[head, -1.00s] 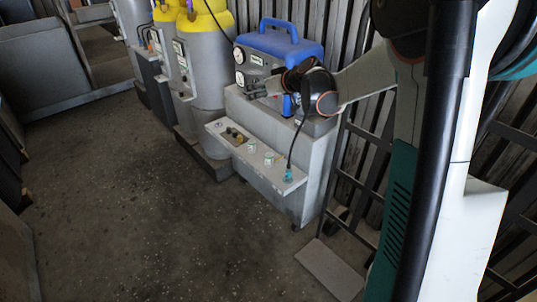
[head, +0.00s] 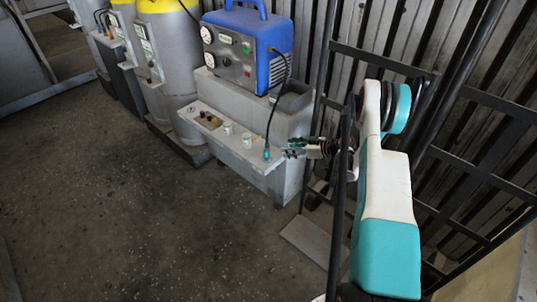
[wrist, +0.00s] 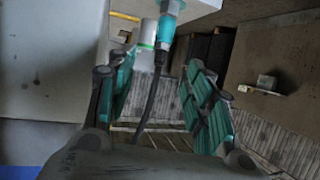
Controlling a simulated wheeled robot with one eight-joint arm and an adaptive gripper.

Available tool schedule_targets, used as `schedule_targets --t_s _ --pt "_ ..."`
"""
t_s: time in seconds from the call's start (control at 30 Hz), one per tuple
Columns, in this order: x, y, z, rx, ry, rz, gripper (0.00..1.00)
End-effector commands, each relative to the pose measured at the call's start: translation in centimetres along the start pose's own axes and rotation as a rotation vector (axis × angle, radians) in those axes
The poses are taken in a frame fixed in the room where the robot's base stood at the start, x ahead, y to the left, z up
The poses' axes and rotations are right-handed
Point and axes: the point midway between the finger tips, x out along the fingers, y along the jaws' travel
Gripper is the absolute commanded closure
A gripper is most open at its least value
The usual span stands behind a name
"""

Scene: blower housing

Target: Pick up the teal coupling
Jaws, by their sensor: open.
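The teal coupling (head: 267,154) stands near the right end of the low grey ledge (head: 235,150), with a black hose running up from it to the blue machine. In the wrist view the coupling (wrist: 166,28) lies ahead of the fingertips, with its hose passing back between the fingers. My gripper (head: 287,153) is just right of the coupling in the head view, fingers pointing at it. In the wrist view my gripper (wrist: 155,65) is open and empty, with teal pads on both fingers.
Two small white cylinders (head: 228,127) (head: 247,140) and brass fittings (head: 211,120) sit on the ledge left of the coupling. The blue machine (head: 245,50) stands behind, above the ledge. A black rack frame (head: 440,145) is on the right. The floor at left is clear.

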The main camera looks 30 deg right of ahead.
Motion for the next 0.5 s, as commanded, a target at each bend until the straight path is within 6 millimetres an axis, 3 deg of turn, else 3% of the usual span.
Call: schedule_targets --t_s 0.1,0.23,0.5 --pt "-0.2 -0.2 2.0 -0.015 0.011 -0.007 0.53" --pt "0.6 -0.5 2.6 -0.023 0.015 -0.013 0.53" --pt "5.6 -0.5 2.6 -0.023 0.014 -0.014 0.53"
